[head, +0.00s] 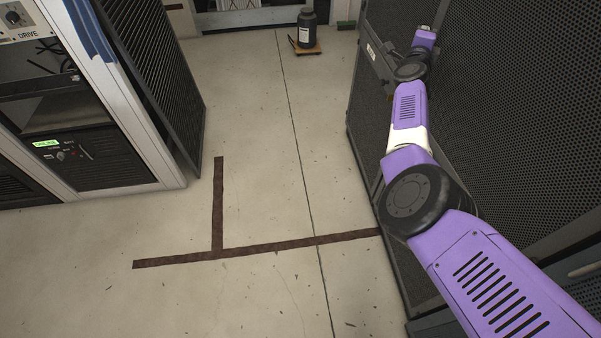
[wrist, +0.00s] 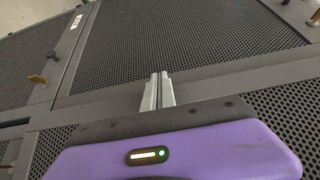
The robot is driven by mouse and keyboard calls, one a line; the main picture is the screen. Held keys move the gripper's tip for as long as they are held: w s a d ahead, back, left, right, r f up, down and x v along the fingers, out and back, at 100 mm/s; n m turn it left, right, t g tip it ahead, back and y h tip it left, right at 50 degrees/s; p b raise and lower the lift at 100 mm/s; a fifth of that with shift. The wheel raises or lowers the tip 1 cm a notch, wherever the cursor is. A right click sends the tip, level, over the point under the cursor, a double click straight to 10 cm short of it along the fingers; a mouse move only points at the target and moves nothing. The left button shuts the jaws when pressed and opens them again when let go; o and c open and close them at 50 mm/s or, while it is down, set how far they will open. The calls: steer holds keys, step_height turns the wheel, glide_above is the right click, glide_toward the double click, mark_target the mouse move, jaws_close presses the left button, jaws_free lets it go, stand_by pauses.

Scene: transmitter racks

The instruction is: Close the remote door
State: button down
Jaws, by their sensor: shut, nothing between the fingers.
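On the right of the head view, a dark perforated door (head: 500,110) in a grey frame stands upright; it also fills much of the wrist view (wrist: 180,45). My purple arm reaches along it. My gripper (wrist: 158,78) shows in the wrist view with its two pale fingers together and nothing between them. The fingertips are close to the perforated face, near a grey frame bar; I cannot tell whether they touch. In the head view the fingertips are hidden or too small to make out. No readable label shows which door is the remote one.
An equipment rack (head: 95,150) stands at the left with a perforated door (head: 160,75) swung out from it. A dark bottle (head: 306,28) stands on a small wooden dolly (head: 304,48) at the back. Dark tape (head: 217,205) marks the floor. The middle floor is clear.

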steer(key=shift+w+d+b, duration=0.15)
steer(key=shift+d+b, duration=0.25)
steer(key=shift+d, duration=0.85)
steer(key=shift+w+d+b, duration=0.1)
steer(key=shift+d+b, duration=0.3)
steer(key=shift+d, duration=0.85)
